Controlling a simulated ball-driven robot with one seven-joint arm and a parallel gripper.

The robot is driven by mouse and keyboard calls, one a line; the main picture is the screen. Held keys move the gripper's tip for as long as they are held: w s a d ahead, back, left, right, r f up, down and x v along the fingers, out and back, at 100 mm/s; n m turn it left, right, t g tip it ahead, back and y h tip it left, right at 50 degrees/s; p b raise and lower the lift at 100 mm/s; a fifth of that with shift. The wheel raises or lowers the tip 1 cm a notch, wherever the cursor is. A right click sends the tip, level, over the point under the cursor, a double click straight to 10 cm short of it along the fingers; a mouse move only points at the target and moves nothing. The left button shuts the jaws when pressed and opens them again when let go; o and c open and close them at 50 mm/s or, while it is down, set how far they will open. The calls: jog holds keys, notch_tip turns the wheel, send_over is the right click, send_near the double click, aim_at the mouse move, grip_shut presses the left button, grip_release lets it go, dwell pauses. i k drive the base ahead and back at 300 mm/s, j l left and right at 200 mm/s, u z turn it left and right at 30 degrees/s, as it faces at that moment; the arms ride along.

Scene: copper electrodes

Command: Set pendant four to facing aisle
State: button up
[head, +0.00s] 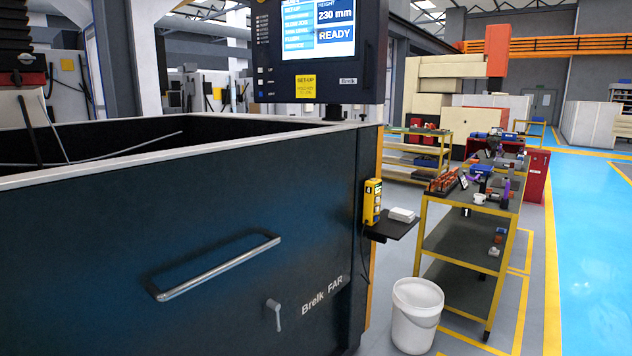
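A dark control pendant (306,48) with a lit screen reading "HEIGHT 230 mm" and "READY" stands on a short post at the corner of a dark machine tank. Its screen faces toward me; its top is cut off. I see no number four that I can read on it. A small yellow hand unit (372,201) with dark buttons hangs upright on the tank's right side; its markings are too small to read. The blue aisle floor (590,220) lies at the far right. My gripper is not in view.
The tank (170,230), marked "Brelk FAR", with a bar handle (215,268), fills the left. A small black shelf (392,229) sticks out on its right. A white bucket (416,315) and a yellow-framed cart (468,235) stand on the right. Grey floor lies beyond the cart.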

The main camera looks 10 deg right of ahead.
aim_at(328, 53)
jog(key=i+u, duration=0.1)
jog(key=i, duration=0.65)
jog(key=i+l, duration=0.15)
jog(key=i, duration=0.6)
jog(key=i+l+u, duration=0.15)
jog(key=i, duration=0.6)
